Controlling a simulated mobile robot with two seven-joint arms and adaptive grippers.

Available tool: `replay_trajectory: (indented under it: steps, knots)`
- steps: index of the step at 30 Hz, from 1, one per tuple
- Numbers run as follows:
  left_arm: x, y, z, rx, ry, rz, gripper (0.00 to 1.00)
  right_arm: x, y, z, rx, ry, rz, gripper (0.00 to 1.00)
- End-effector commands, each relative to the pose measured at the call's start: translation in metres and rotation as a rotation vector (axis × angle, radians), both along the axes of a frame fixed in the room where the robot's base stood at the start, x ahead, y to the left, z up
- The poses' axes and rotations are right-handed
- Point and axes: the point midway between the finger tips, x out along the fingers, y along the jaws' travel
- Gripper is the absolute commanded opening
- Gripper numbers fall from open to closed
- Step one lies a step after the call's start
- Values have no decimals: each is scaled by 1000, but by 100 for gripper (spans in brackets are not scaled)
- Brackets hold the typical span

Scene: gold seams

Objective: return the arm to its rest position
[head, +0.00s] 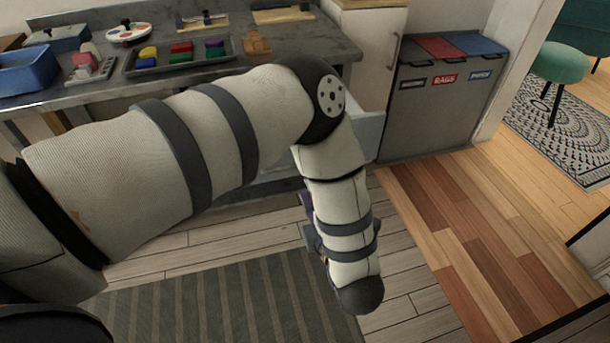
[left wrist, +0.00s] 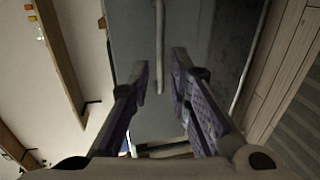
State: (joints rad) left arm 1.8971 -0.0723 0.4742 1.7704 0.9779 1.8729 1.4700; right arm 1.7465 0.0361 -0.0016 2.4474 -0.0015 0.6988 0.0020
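My left arm comes in from the left in the head view, bends at the elbow and hangs down in front of the counter. My left gripper is mostly hidden behind the forearm there; only small purple parts (head: 311,238) show. In the left wrist view the left gripper (left wrist: 160,75) has its two purple fingers apart, with nothing held between them. A pale rod (left wrist: 160,45), like a handle, shows beyond the fingertips against a grey panel; I cannot tell its distance. My right gripper is in neither view.
The counter (head: 342,45) carries a blue bin (head: 28,75), a dark tray (head: 220,59) of coloured blocks and a paint palette (head: 129,33). A pale drawer (head: 370,134) seems pulled out behind my elbow. Labelled bins (head: 440,105) stand right. Wood floor (head: 490,225) is clear.

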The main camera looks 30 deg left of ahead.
Motion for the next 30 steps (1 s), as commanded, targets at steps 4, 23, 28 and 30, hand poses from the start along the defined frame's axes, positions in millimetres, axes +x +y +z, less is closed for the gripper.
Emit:
replay_trajectory:
  steps: [4, 23, 28, 30]
  knots:
    - [-8, -9, 3, 1, 1, 0, 18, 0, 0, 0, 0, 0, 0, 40]
    - [-71, -15, -83, 172, 774, -628, 18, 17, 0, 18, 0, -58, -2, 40]
    - [-227, -16, -123, 336, 1436, -1391, 18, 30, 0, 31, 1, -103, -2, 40]
    - [-281, -13, -117, 357, 1576, -1640, 18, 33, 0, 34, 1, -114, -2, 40]
